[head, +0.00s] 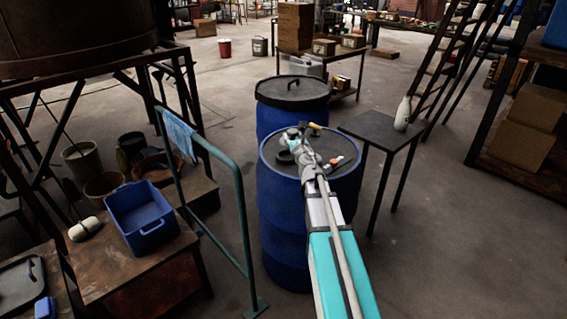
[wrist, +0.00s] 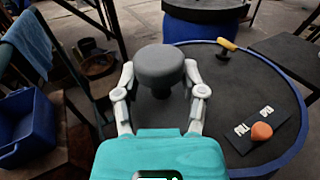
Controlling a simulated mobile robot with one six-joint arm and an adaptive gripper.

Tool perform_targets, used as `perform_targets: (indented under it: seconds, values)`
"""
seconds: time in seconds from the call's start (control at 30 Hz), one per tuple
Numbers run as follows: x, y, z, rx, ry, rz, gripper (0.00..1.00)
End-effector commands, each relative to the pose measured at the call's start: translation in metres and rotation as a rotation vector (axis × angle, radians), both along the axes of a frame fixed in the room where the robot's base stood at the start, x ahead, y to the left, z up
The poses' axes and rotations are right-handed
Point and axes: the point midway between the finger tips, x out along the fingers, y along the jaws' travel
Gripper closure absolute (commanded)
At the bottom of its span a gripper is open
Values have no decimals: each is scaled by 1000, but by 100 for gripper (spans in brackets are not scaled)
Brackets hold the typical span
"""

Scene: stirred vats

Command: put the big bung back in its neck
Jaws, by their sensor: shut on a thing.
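My gripper (wrist: 160,90) is shut on the big bung (wrist: 160,66), a dark grey, round-topped stopper, with one finger on each side. In the head view my gripper (head: 305,146) is over the dark top of the near blue drum (head: 283,205). The bung's lower part is hidden by the gripper in the wrist view, so I cannot tell whether it touches the drum top. I cannot make out the neck clearly. A small dark round shape (head: 285,157) shows left of the gripper in the head view.
On the drum top are a yellow-handled item (wrist: 227,45) and an orange ball-like piece (wrist: 262,131) by a dark plate with white marks. A second lidded blue drum (head: 290,90) stands behind. A small table with a white bottle (head: 402,114) is right; a green rail (head: 243,215) is left.

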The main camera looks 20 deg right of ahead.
Motion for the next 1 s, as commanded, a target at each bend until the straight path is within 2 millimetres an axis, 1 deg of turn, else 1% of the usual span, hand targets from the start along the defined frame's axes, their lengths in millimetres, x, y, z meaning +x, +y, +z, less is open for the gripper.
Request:
perform_targets:
  seconds: [0.4,0.57,0.67,0.77,1.0]
  values:
    - [-3,-8,-1,0,0,-10,100]
    - [3,-11,-5,0,0,-11,100]
    - [13,-13,-10,0,0,-12,100]
    - [27,-18,-18,0,0,-12,100]
    - [68,-29,-37,0,0,-12,100]
